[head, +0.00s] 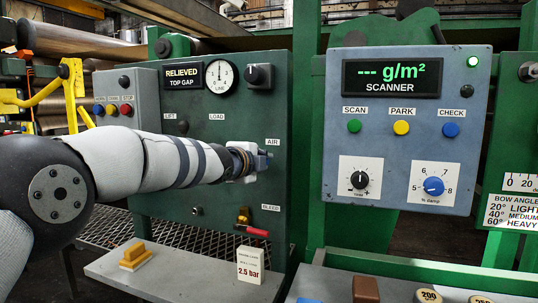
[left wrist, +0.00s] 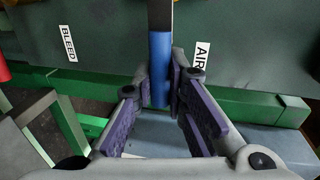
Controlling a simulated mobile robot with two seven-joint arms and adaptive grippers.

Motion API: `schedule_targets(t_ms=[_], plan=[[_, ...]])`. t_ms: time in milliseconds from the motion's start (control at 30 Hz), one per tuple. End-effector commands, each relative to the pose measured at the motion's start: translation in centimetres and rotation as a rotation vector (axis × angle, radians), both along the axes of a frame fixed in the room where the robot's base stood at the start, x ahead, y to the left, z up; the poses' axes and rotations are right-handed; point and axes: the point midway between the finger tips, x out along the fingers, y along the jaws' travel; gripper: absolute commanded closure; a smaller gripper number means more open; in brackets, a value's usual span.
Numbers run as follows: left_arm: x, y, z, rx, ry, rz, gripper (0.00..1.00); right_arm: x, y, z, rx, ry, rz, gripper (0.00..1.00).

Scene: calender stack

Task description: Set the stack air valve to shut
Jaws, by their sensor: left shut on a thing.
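The stack air valve is on the green panel under the AIR label (head: 272,141). My left gripper (head: 262,161) is at it in the head view, and mostly hides it. In the left wrist view the valve's blue lever (left wrist: 160,62) stands between the two fingers of my left gripper (left wrist: 161,88), which are shut on it. The AIR label (left wrist: 202,55) is just right of the fingers there. The valve's body and the exact angle of the lever against the pipe are hard to tell. My right gripper is not in view.
A bleed valve with a red handle (head: 257,232) is below, by the BLEED label (head: 270,208). The panel also carries a gauge (head: 221,76) and a black knob (head: 260,76). A blue-grey scanner box (head: 405,125) is at right. A shelf (head: 180,283) holds a yellow block.

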Motion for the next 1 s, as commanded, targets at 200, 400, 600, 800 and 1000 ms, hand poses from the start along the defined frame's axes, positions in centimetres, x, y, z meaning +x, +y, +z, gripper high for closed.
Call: schedule_targets(t_ms=[200,400,600,800,1000], plan=[[0.01,0.68,-0.28,0.047,-0.017,-0.001,1.00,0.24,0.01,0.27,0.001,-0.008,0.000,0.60],[0.03,0.88,-0.47,0.060,-0.020,0.000,1.00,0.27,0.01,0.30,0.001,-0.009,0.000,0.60],[0.05,0.90,-0.54,0.061,-0.019,-0.001,1.00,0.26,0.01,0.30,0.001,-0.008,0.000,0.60],[0.05,0.90,-0.55,0.060,-0.019,0.000,0.66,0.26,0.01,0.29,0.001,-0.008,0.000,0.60],[0.04,0.86,-0.48,0.059,-0.019,0.000,0.66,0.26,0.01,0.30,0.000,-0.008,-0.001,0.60]])
